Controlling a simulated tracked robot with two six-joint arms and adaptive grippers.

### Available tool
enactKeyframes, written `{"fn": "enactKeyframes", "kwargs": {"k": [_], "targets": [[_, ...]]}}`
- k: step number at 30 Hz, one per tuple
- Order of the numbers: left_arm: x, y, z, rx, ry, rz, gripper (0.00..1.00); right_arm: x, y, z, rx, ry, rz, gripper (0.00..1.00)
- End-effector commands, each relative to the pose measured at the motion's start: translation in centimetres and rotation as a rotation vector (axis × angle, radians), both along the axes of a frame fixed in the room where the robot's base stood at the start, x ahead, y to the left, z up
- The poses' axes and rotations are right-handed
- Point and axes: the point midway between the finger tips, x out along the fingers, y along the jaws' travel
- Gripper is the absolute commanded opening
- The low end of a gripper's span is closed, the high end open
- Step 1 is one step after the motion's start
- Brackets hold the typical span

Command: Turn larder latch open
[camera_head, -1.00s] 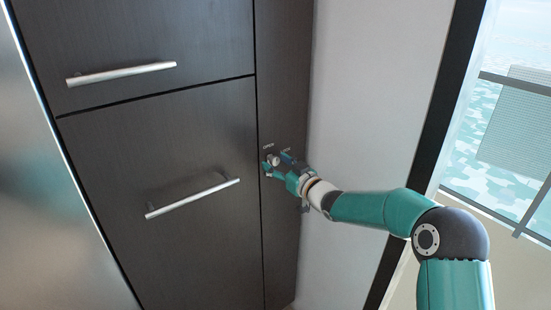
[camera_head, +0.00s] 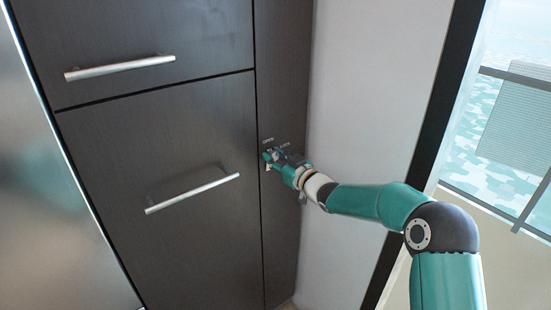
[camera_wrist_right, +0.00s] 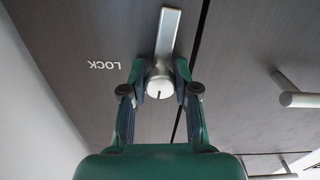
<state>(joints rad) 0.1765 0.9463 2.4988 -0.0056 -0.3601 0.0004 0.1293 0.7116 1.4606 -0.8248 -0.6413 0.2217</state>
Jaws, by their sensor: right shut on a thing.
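The latch has a round silver knob (camera_wrist_right: 159,84) with a dark mark and a flat silver lever (camera_wrist_right: 169,32) that points to the top of the right wrist view. It sits on the narrow dark panel (camera_head: 283,225) near the seam with the drawer fronts. A LOCK label (camera_wrist_right: 103,64) reads upside down left of the lever there. An OPEN label (camera_head: 268,140) shows above the gripper in the head view. My right gripper (camera_head: 270,156) is shut on the knob, with a finger on each side (camera_wrist_right: 160,74). It hides most of the latch in the head view. My left gripper is out of view.
Two dark drawer fronts with bar handles, an upper one (camera_head: 120,68) and a lower one (camera_head: 193,193), are left of the latch. A pale wall (camera_head: 365,90) and a dark-framed window (camera_head: 510,130) are to the right. A steel surface (camera_head: 50,200) stands far left.

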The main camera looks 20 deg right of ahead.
Motion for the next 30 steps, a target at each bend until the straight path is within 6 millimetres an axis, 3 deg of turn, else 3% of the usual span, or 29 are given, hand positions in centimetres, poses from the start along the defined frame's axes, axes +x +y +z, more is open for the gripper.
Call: {"fn": "enactKeyframes", "kwargs": {"k": [5, 14, 15, 18, 30], "targets": [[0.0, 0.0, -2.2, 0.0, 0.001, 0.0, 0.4, 0.0, 0.0, -0.2, -0.086, -0.037, 0.0, 0.0], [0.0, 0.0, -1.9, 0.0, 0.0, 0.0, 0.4, 0.0, 0.0, 0.1, -0.101, -0.04, 0.0, 0.0], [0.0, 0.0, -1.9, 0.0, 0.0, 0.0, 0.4, 0.0, 0.0, 0.1, -0.101, -0.04, 0.0, 0.36], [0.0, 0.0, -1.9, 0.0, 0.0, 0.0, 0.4, 0.0, 0.0, 0.1, -0.102, -0.039, -0.001, 0.53], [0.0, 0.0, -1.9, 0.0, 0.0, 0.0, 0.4, -0.2, -0.1, 0.1, -0.101, -0.039, -0.001, 0.56]]}}
